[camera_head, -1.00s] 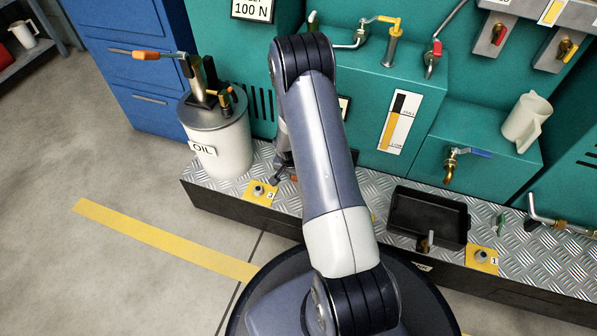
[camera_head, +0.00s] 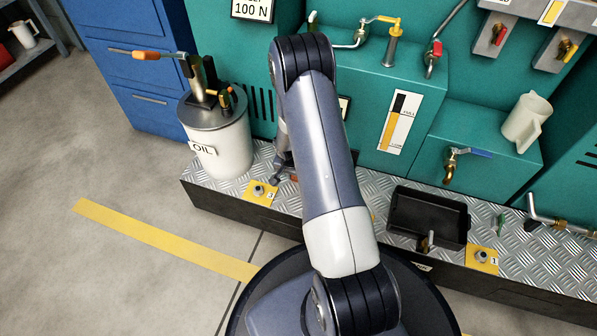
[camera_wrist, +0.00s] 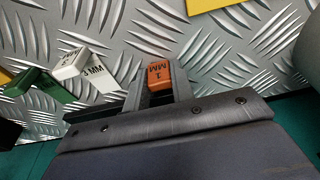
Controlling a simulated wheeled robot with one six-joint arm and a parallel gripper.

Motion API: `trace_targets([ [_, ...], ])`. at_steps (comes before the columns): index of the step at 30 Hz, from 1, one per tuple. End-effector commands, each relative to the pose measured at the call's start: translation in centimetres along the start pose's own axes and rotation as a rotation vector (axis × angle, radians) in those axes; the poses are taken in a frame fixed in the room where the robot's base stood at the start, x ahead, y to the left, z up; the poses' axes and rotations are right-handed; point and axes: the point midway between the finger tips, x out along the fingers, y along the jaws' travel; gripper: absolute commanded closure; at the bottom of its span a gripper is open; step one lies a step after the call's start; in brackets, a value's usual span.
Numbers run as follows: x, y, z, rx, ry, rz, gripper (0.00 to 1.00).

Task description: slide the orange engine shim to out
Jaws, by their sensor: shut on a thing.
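The orange engine shim (camera_wrist: 158,76), marked 1 MM, lies between the two dark fingers of my gripper (camera_wrist: 159,85) in the wrist view. The fingers are shut on it, just above or at the diamond-plate deck. In the head view my gripper (camera_head: 282,172) is at the deck's left part, behind my arm. A small orange patch of the shim (camera_head: 294,178) shows there. A white shim (camera_wrist: 84,68) marked 3 MM and a green shim (camera_wrist: 45,88) lie left of my gripper in the wrist view.
The diamond-plate deck (camera_head: 228,186) carries a white oil can (camera_head: 225,150) on the left and a black drip tray (camera_head: 415,205) on the right. A yellow plate (camera_head: 262,193) with a stud is near my gripper. Teal machine housings (camera_head: 360,140) stand behind. The floor in front is clear.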

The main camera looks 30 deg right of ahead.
Motion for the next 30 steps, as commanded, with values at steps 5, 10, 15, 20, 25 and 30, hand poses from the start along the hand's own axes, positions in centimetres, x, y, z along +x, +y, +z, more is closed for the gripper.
trace_targets([
  [5, 0.0, 0.0, 0.0, 0.000, 0.000, 0.000, 1.00],
  [10, 0.0, 0.0, 0.1, 0.000, 0.000, 0.000, 1.00],
  [15, -0.1, 0.0, 0.5, -0.001, 0.000, 0.001, 1.00],
  [20, -0.2, 0.0, 0.9, -0.001, 0.001, 0.000, 1.00],
  [25, -0.3, -0.1, 1.4, 0.000, 0.001, 0.000, 1.00],
  [30, -0.4, 0.0, 1.9, -0.001, 0.001, 0.000, 1.00],
])
